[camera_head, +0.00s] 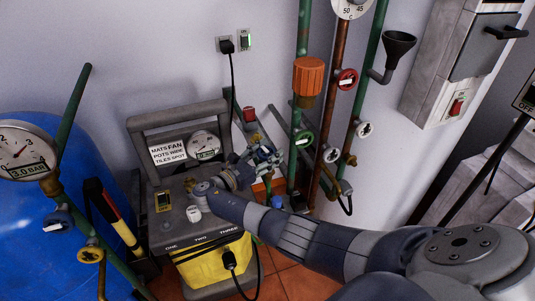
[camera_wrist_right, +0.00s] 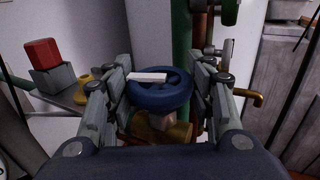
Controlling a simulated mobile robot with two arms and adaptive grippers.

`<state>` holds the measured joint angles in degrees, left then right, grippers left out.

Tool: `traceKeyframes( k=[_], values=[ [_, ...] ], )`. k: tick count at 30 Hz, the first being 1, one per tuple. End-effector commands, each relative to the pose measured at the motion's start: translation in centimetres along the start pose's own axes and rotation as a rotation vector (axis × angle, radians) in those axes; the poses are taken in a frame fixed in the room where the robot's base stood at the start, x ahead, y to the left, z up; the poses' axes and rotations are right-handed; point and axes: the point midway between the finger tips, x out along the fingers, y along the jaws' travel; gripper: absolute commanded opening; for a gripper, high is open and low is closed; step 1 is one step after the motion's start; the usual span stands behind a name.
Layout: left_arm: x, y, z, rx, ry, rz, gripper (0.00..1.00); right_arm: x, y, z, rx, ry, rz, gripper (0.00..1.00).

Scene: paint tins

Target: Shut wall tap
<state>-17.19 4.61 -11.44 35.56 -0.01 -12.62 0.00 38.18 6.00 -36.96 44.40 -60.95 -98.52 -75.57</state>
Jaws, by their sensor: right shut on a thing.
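A blue handwheel tap (camera_wrist_right: 160,90) with a white bar across its top sits in the middle of the right wrist view, above a brass-coloured body. My right gripper (camera_wrist_right: 162,86) has one finger on each side of its rim and is shut on it. In the head view my right gripper (camera_head: 266,157) reaches in from the lower right to the pipes by the wall. There the gripper covers most of the blue wheel, and I cannot make out its setting. My left gripper is not in view.
Green and brown pipes with a green wheel (camera_head: 303,138), a red wheel (camera_head: 347,79) and a white wheel (camera_head: 331,154) stand close to the right of the gripper. A grey machine with a yellow tank (camera_head: 215,262) stands left. A red block (camera_wrist_right: 42,53) is beside the left finger.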

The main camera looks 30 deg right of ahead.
Motion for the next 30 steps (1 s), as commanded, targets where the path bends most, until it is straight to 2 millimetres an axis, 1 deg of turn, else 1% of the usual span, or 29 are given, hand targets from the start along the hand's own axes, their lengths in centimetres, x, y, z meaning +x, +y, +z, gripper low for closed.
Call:
traceKeyframes(
  k=[2, 3, 5, 15, 19, 23, 30],
  values=[
    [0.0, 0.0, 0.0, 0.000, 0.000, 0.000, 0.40, 0.1, 0.0, 0.1, 0.002, -0.002, 0.000, 0.26],
    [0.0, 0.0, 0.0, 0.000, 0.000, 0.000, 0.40, 0.1, 0.0, 0.1, 0.002, -0.002, 0.000, 0.59],
    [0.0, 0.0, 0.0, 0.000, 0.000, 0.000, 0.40, 0.1, 0.0, 0.1, 0.002, -0.002, 0.000, 0.71],
    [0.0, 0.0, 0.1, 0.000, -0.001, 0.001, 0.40, 0.0, 0.0, 0.1, 0.001, 0.000, 0.001, 0.71],
    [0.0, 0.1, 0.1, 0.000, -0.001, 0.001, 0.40, -0.9, 0.1, 0.0, 0.001, 0.000, 0.002, 0.71],
    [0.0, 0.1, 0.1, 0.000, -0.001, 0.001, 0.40, -3.2, 0.1, 0.0, 0.001, 0.002, 0.003, 0.71],
    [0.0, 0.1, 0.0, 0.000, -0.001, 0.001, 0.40, -8.4, 0.1, 0.0, 0.000, 0.002, 0.003, 0.71]
  ],
)
